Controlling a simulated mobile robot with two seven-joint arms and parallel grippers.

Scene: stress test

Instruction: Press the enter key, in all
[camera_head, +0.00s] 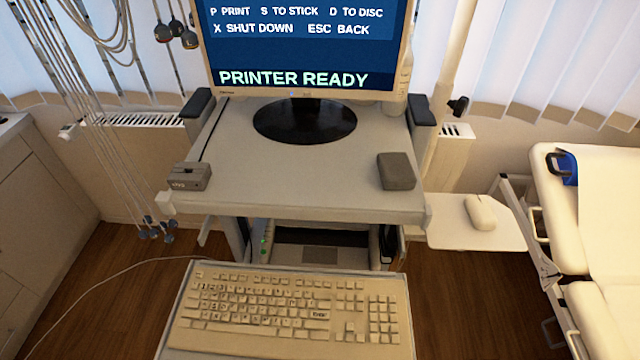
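A beige keyboard (285,312) lies on a pull-out tray (385,268) at the bottom centre. Its enter key (319,315) is a larger key marked "Enter", right of the letter keys and left of the number pad. Nothing covers it. The monitor (300,45) above shows "PRINTER READY" and, over that, lines for P print, S to stick, D to disc, X shut down and Esc back. The top of the screen is cut off by the picture edge. Neither of my grippers is in view.
A grey cart top (300,180) above the keyboard carries a small grey device (190,177) and a dark grey block (396,171). A mouse (480,212) sits on a side shelf (460,235). Cables (110,130) hang at the left. A padded couch (590,230) stands at the right.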

